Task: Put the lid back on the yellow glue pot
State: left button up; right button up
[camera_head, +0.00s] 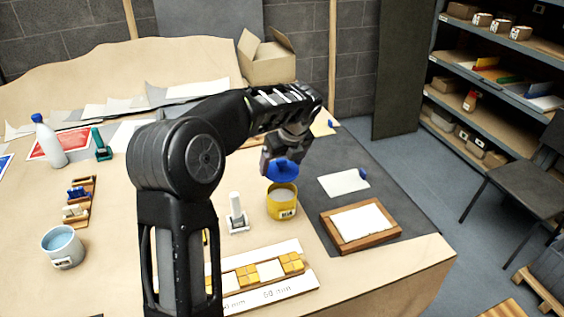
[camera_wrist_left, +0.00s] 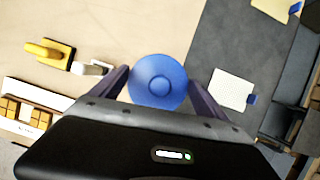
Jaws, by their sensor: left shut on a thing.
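The pot is hidden there behind the lid and gripper. My right gripper is not in view.
A white-handled tool (camera_head: 236,214) stands left of the pot. A wooden frame (camera_head: 388,232) lies to its right, and a white card (camera_head: 337,183) lies behind that. A mosaic strip (camera_head: 268,292) lies in front.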

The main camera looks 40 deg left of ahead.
aim_at(283, 171)
pick_arm(q)
jog(key=shift+f+b, duration=2.55)
jog(key=shift+f, duration=0.6)
jog(key=shift+p, duration=0.55)
jog(key=shift+f, duration=0.15)
jog(key=shift+p, duration=0.45)
dwell(0.5)
jog(key=o, duration=1.2)
jog(key=shift+c, duration=0.2)
